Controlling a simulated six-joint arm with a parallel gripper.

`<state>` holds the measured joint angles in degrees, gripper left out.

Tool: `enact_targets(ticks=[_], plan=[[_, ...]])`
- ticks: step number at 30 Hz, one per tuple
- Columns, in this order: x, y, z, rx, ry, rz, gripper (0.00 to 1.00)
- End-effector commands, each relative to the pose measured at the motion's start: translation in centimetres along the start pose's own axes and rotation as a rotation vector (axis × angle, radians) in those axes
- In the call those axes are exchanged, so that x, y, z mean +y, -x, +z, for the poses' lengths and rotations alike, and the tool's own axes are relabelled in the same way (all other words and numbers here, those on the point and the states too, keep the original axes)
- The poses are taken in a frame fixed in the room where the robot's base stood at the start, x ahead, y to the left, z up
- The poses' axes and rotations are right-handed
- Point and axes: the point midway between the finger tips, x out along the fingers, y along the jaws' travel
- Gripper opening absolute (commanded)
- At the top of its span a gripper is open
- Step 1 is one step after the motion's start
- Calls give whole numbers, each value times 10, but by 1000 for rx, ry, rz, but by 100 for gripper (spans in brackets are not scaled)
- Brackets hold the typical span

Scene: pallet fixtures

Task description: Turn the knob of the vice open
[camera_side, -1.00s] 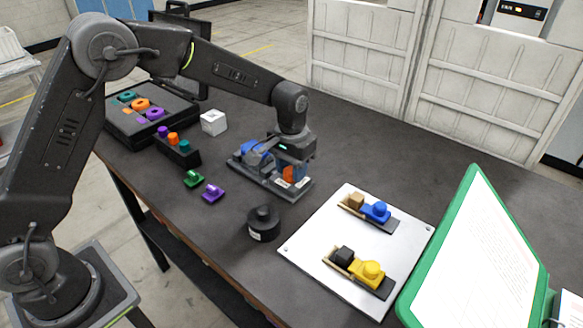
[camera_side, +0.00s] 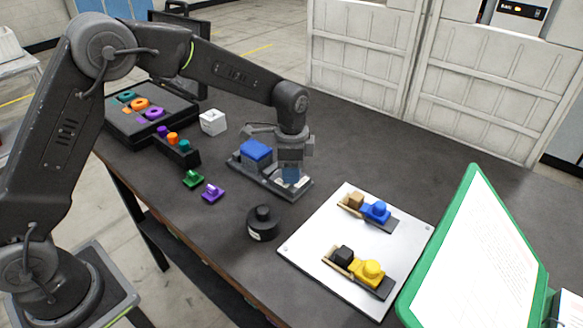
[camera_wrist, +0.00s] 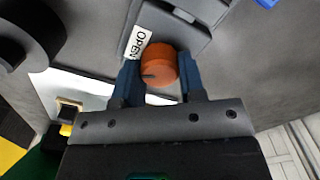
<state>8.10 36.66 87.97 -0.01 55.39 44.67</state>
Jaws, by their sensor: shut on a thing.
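The vice (camera_side: 240,168) is a dark grey fixture with a blue block (camera_side: 256,150) at its left end. Its orange round knob (camera_wrist: 160,63) shows in the wrist view, with a small dark mark at its lower left. A white label (camera_wrist: 138,42) reading "OPEN" is beside the knob, at its upper left. My gripper (camera_wrist: 159,72) has one blue finger on each side of the knob and is shut on it. In the side view my gripper (camera_side: 291,174) points down at the vice's right end, and its finger hides the knob.
A black knobbed cylinder (camera_side: 263,224) stands in front of the vice. Green (camera_side: 193,179) and purple (camera_side: 213,193) pieces lie front left. A pale plate (camera_side: 318,246) with two small fixtures is to the right. A white cube (camera_side: 213,122) and black peg rack (camera_side: 178,152) are at left.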

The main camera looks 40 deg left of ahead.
Motion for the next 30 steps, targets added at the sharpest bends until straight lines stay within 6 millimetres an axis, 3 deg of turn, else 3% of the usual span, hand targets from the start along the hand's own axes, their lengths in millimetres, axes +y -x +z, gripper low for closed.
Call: enact_targets(ticks=[15,30], plan=[[1,0,0,1,-341,-1,13],[1,0,0,1,-406,-1,13]])
